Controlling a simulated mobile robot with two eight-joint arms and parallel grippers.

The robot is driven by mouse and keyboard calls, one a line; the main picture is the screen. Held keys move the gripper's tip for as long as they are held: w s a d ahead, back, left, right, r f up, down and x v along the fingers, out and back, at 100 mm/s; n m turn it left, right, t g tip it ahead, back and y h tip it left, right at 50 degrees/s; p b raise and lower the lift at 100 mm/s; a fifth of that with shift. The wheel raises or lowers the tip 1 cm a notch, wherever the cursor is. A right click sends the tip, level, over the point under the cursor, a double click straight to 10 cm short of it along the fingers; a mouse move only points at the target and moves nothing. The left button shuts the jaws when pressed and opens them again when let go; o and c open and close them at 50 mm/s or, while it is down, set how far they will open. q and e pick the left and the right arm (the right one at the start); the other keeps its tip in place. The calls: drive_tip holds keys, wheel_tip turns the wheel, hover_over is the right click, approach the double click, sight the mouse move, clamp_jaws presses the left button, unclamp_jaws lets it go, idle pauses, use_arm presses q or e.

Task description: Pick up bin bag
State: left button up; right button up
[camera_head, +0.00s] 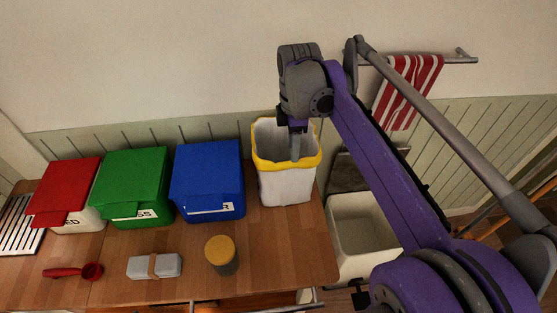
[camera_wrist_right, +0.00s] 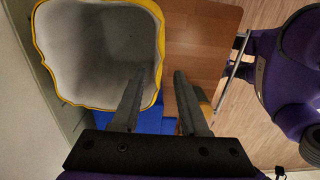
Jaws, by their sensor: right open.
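The bin bag (camera_head: 287,186) is a white, open-topped bag with a yellow rim, standing upright at the right end of the wooden counter. In the right wrist view, the bin bag (camera_wrist_right: 95,50) shows its empty pale inside at the upper left. My right gripper (camera_head: 295,146) is at the bag's top, pointing down. In the wrist view, the right gripper (camera_wrist_right: 159,74) is open, with one finger over the bag's opening and the other outside the yellow rim. Whether either finger touches the bag is unclear. My left gripper is not in view.
Blue (camera_head: 208,180), green (camera_head: 133,185) and red (camera_head: 68,192) lidded bins stand in a row left of the bag. A yellow-lidded jar (camera_head: 221,254), a grey case (camera_head: 154,266) and a red scoop (camera_head: 76,271) lie in front. A white open bin (camera_head: 364,238) stands below, right.

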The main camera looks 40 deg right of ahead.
sight(284, 164)
wheel_tip(284, 164, down, 4)
drive_tip(key=f, duration=0.6)
drive_tip(key=shift+w+a, duration=0.1)
drive_tip(key=shift+a, duration=0.25)
drive_tip(key=shift+r, duration=0.1)
clamp_jaws()
idle(1.0)
